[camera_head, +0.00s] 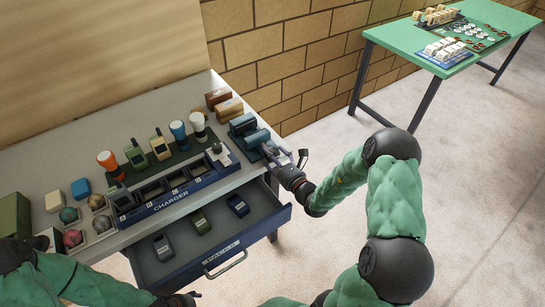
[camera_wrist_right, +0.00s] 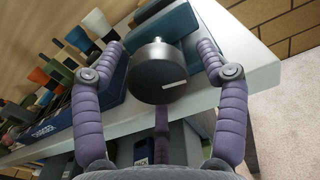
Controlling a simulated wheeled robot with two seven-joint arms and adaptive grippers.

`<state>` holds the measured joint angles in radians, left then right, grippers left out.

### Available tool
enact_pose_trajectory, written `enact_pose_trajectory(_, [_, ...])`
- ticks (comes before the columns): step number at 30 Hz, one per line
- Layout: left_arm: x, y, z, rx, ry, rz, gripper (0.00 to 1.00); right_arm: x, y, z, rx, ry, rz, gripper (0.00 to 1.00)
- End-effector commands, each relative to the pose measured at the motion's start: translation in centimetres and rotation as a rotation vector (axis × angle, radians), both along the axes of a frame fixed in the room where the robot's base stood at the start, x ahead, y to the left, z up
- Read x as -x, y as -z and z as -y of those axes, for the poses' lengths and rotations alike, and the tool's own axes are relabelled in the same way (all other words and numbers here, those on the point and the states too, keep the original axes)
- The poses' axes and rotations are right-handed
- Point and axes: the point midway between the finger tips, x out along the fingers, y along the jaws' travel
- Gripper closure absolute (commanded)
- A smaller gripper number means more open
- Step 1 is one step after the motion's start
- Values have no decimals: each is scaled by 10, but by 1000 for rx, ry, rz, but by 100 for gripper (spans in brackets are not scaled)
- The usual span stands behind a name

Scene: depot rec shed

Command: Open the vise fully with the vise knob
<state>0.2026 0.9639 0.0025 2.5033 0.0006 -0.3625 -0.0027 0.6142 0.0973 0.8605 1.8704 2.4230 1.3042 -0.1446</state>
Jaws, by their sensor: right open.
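The teal vise (camera_head: 256,139) sits at the right end of the grey workbench, and it also shows in the right wrist view (camera_wrist_right: 170,36). Its dark round knob (camera_wrist_right: 158,75), with a white mark on the face, points toward my right wrist camera. My right gripper (camera_head: 279,157) is at the bench's right edge beside the vise. In the wrist view its purple fingers (camera_wrist_right: 157,45) are spread open on either side of the knob, with gaps showing. In the head view the knob is hidden by the gripper. My left gripper (camera_head: 183,299) is low at the bottom left, its fingers unclear.
An open drawer (camera_head: 215,238) labelled PACKS juts out below the bench with several packs inside. A green table (camera_head: 420,62) stands at the back right. The floor right of the bench is clear.

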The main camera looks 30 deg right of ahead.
Motion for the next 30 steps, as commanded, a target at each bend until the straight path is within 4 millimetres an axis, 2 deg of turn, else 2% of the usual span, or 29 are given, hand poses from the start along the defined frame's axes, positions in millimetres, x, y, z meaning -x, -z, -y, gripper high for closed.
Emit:
enact_pose_trajectory(9, [0, 0, 0, 0, 0, 0, 40, -2, 0, 0, 0, 1, 0, 26])
enact_pose_trajectory(15, [0, 0, 0, 0, 0, 0, 40, -2, 0, 0, 0, 1, -1, 82])
enact_pose_trajectory(30, [0, 0, 0, 0, 0, 0, 40, -2, 2, 0, 36, 2, -2, 83])
